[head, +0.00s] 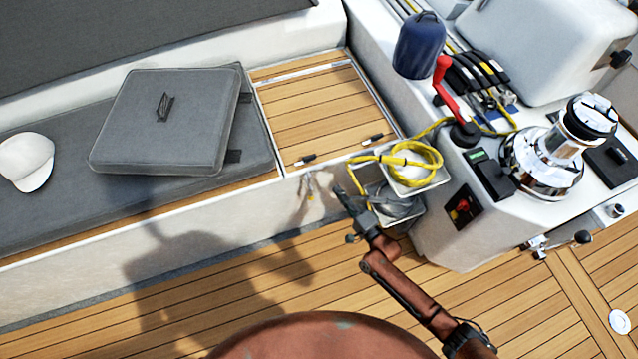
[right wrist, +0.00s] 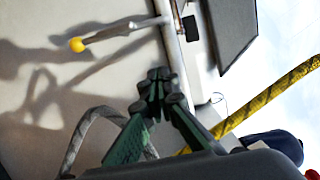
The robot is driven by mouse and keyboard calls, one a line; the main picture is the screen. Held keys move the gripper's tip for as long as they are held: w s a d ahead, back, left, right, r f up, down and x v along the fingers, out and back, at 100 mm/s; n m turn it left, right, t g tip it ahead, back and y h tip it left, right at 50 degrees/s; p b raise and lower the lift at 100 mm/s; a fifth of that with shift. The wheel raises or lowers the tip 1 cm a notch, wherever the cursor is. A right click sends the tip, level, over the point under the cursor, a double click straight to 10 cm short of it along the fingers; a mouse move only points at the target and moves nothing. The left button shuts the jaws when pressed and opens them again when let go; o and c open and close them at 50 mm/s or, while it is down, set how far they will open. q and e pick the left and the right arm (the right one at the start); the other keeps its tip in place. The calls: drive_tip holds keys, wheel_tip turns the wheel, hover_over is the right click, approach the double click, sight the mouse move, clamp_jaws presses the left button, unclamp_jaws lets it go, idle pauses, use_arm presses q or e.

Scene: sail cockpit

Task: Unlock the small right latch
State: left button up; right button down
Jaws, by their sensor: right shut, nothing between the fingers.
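The wooden locker lid (head: 310,105) is down, with two small dark latches along its front edge. The small right latch (head: 373,139) lies near the lid's right corner, and the left latch (head: 305,160) is further left. My right gripper (head: 341,191) is shut and empty, in front of the white locker face and below the right latch. In the right wrist view its fingertips (right wrist: 157,76) meet, apart from a metal rod with a yellow tip (right wrist: 78,45) on the pale wall. A dark fitting (right wrist: 190,27) is beside the rod; which latch it is, I cannot tell. My left gripper is out of view.
White holders with coiled yellow rope (head: 425,163) stand close to the right of my gripper. A winch (head: 545,160) and a red-handled crank (head: 452,95) are further right. A grey cushion (head: 165,120) and a white cap (head: 27,160) lie on the left bench.

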sight(309, 186)
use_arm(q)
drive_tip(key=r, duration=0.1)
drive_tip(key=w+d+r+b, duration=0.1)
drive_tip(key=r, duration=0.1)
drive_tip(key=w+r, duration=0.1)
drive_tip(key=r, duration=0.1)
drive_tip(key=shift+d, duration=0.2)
use_arm(e)
drive_tip(key=w+a, duration=0.3)
drive_tip(key=a, duration=0.4)
drive_tip(key=shift+w, duration=0.35)
drive_tip(key=shift+d, duration=0.1)
